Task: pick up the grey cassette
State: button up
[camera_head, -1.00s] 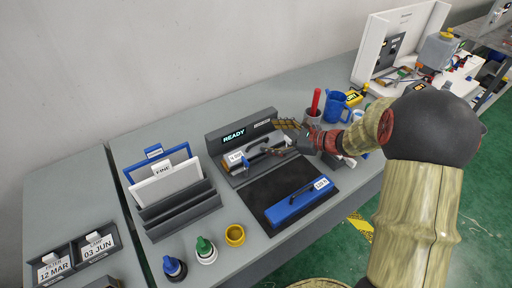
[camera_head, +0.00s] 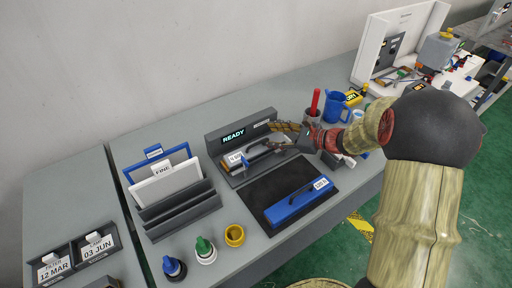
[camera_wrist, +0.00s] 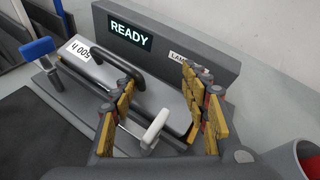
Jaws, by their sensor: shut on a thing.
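The grey cassette (camera_head: 262,154), with a white label and a black arched handle, is at the dock (camera_head: 213,145) whose screen reads READY. In the wrist view the cassette (camera_wrist: 172,101) lies slanting, with its right end between my fingers. My gripper (camera_head: 280,138) is shut on it, one finger on each side; the wrist view shows the gripper (camera_wrist: 162,103) too. The contact faces are partly hidden. A white-tipped lever (camera_wrist: 156,127) stands in front of the cassette between the fingers, and a blue-tipped lever (camera_wrist: 38,48) is near its left end.
A blue cassette (camera_head: 293,207) lies on the dark mat (camera_head: 257,194) in front. A red-handled tool in a cup (camera_head: 313,115) and a blue mug (camera_head: 337,107) stand behind my gripper.

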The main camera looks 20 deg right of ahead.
jog(key=shift+s+a+f+g, duration=0.15)
jog(key=shift+s+f, duration=0.05)
jog(key=shift+f, duration=0.25)
jog(key=shift+s+a+f+g, duration=0.15)
jog(key=shift+s+f, duration=0.05)
jog(key=shift+f, duration=0.2)
grip_shut()
notch_tip(320, 180, up, 11)
jog(key=p, duration=0.3)
jog(key=shift+w+d+p, duration=0.15)
jog(key=shift+w+p, duration=0.05)
jog(key=shift+p, duration=0.1)
